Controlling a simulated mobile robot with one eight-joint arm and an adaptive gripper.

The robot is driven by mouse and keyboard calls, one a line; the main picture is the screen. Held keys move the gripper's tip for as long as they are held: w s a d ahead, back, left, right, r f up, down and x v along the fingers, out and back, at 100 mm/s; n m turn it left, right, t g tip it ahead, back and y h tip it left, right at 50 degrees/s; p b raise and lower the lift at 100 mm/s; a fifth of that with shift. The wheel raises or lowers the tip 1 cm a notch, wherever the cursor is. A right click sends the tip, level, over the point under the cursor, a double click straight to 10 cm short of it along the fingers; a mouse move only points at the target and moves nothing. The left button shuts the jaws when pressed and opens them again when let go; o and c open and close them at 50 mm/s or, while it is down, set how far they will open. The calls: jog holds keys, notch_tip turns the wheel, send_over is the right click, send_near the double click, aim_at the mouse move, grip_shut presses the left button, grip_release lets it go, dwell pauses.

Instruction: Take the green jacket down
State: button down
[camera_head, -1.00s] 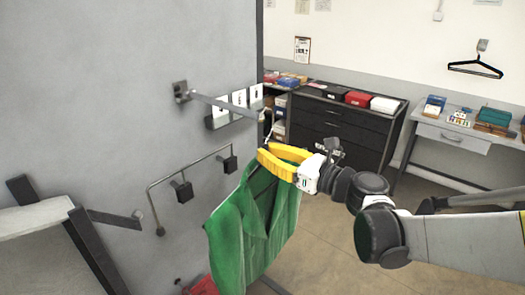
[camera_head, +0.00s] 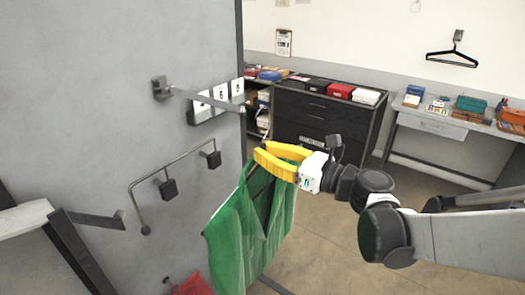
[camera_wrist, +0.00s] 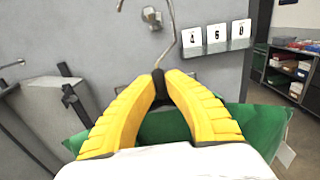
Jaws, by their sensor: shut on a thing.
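The green jacket (camera_head: 240,235) hangs below my gripper (camera_head: 262,153), in front of the grey wall panel and clear of the floor. In the wrist view my yellow fingers (camera_wrist: 160,82) are shut on the dark neck of the jacket's hanger (camera_wrist: 158,86). The hanger's thin metal hook (camera_wrist: 173,35) rises above the fingertips and appears to touch nothing. Green cloth (camera_wrist: 255,128) shows on both sides beneath the fingers. The metal peg (camera_head: 205,100) on the panel sticks out up and left of my gripper, with nothing hanging on it.
Number cards (camera_head: 220,94) sit by the peg. A lower bar (camera_head: 165,170) with dark blocks juts from the panel. A red thing (camera_head: 192,286) lies low beside the jacket. A dark drawer cabinet (camera_head: 325,118), a grey table (camera_head: 435,125) and an empty black hanger (camera_head: 452,58) are behind. Open floor lies between.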

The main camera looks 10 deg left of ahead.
jog(key=shift+d, duration=0.1)
jog(key=v, duration=1.6)
